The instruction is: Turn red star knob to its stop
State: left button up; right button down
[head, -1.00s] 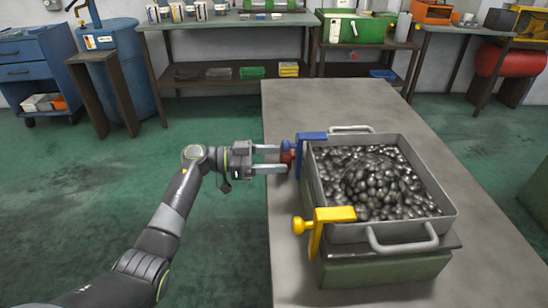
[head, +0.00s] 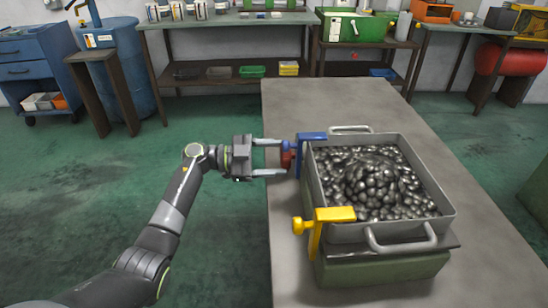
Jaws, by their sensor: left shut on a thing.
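The red star knob (head: 286,159) is a small red piece beside the blue clamp (head: 312,136), at the tray's left side in the head view. My left gripper (head: 284,158) reaches it from the left. Its two grey fingers are one above the other in the picture, with the knob between their tips. It is shut on the knob, and the fingers partly hide it. The knob's exact turn angle is too small to tell. My right gripper is not in view.
A grey metal tray (head: 390,231) of dark rounded pieces sits on a green base on the table (head: 335,98). A yellow clamp (head: 335,214) with a yellow knob is at its near left corner. The table left of the tray is clear. Shelves and benches stand behind.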

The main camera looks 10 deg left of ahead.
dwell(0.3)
pick_arm(q)
jog(key=o, duration=1)
jog(key=shift+a, duration=0.1)
jog(key=s+a, duration=0.1)
jog(key=a, duration=0.4)
jog(key=s+a+b, duration=0.1)
jog(key=a, duration=0.5)
jog(key=s+a, duration=0.1)
jog(key=a, duration=0.5)
jog(key=shift+s+r+b, duration=0.1)
jog(key=shift+b, duration=0.25)
